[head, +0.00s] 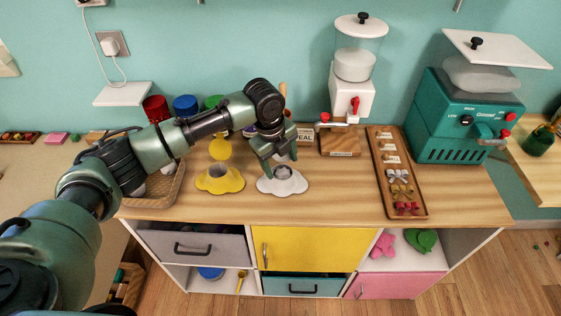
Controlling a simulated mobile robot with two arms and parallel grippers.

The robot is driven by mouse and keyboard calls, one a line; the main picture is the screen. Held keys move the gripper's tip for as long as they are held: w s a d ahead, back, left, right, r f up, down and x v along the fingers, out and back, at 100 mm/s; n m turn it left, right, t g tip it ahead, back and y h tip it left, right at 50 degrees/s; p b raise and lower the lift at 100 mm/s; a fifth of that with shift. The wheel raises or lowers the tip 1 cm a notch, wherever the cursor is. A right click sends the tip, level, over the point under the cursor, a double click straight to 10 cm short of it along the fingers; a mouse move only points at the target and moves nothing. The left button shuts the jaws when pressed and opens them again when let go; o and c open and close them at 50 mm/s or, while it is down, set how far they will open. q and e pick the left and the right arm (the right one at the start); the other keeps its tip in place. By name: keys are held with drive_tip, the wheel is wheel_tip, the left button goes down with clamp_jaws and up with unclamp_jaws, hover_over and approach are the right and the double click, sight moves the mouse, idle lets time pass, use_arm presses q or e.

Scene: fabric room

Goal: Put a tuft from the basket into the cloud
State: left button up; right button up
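A white cloud-shaped piece (291,186) with a round grey opening lies on the wooden counter. My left gripper (281,163) is right over it, pointing down, with its fingers apart. I see no tuft between the fingers; whether one lies in the opening is too small to tell. The woven basket (162,199) stands to the left, partly hidden behind my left arm. Pale tufts (168,167) show in it. A yellow cloud-shaped piece (228,185) with a similar opening lies between the basket and the white cloud. My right gripper is not in view.
A wooden tray (402,165) of bows lies to the right. A white dispenser (352,95) with a red tap and a teal machine (466,120) stand behind. Red (155,108) and blue (185,105) jars stand at the back left. The counter right of the white cloud is clear.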

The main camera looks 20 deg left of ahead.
use_arm(q)
drive_tip(key=shift+r, duration=0.1)
wheel_tip(320, 180, up, 8)
drive_tip(key=s, duration=0.1)
drive_tip(key=shift+a+f+b, duration=0.25)
drive_tip(key=shift+a+b, duration=0.15)
drive_tip(key=shift+a, duration=0.05)
drive_tip(key=shift+s, duration=0.1)
